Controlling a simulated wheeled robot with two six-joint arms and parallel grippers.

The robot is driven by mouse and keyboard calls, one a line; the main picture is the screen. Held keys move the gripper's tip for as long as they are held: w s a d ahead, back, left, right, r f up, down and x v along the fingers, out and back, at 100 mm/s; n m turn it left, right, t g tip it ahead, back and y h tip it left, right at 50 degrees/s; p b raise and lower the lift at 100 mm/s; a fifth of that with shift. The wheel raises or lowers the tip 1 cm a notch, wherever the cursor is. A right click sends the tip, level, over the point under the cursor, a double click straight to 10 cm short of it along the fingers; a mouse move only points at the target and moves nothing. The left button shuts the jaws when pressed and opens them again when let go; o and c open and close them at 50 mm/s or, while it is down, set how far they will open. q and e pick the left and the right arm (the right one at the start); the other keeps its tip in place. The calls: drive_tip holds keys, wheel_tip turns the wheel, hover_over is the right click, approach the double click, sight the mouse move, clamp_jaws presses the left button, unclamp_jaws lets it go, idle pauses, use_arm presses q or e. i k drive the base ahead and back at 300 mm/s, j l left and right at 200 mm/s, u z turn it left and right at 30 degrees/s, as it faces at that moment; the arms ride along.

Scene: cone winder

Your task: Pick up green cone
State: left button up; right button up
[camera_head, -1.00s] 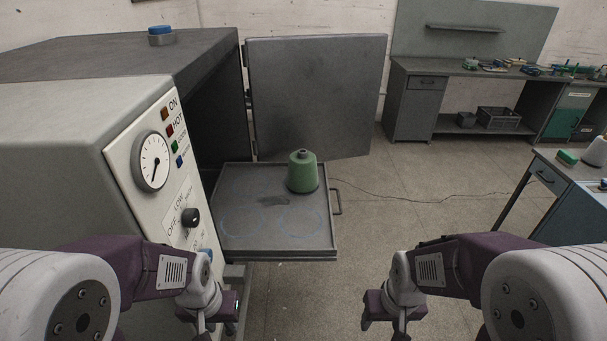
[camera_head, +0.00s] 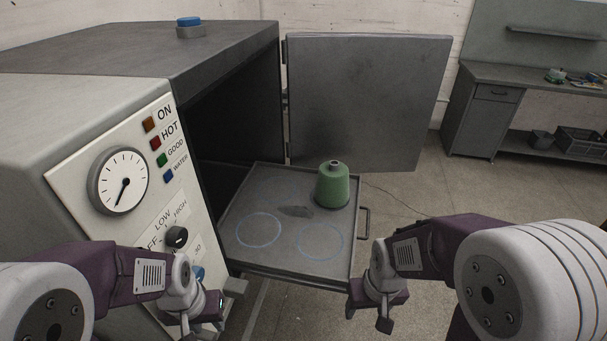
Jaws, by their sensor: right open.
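The green cone (camera_head: 332,187) stands upright on the pulled-out grey tray (camera_head: 252,266), towards its back right corner. It has a dark hole at its top. My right gripper (camera_head: 368,312) is open and empty, low in front of the tray's front right corner and well apart from the cone. My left gripper (camera_head: 200,322) is low at the front of the machine's control panel, also apart from the cone. Its fingers are partly out of frame, so its opening is unclear.
The machine (camera_head: 75,110) with dial and knobs stands at the left. Its open door (camera_head: 365,100) is behind the tray. Two blue circles mark bare spots on the tray, beside a dark smudge. A tray handle (camera_head: 366,222) sticks out at the right. A workbench (camera_head: 500,110) stands at the back right.

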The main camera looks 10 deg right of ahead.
sight(332, 185)
drive_tip(key=i+l+u, duration=0.15)
drive_tip(key=l+u, duration=0.2)
drive_tip(key=i+l+u, duration=0.15)
drive_tip(key=l+u, duration=0.25)
drive_tip(key=i+l+u, duration=0.1)
drive_tip(key=l+u, duration=0.6)
drive_tip(key=l, duration=0.1)
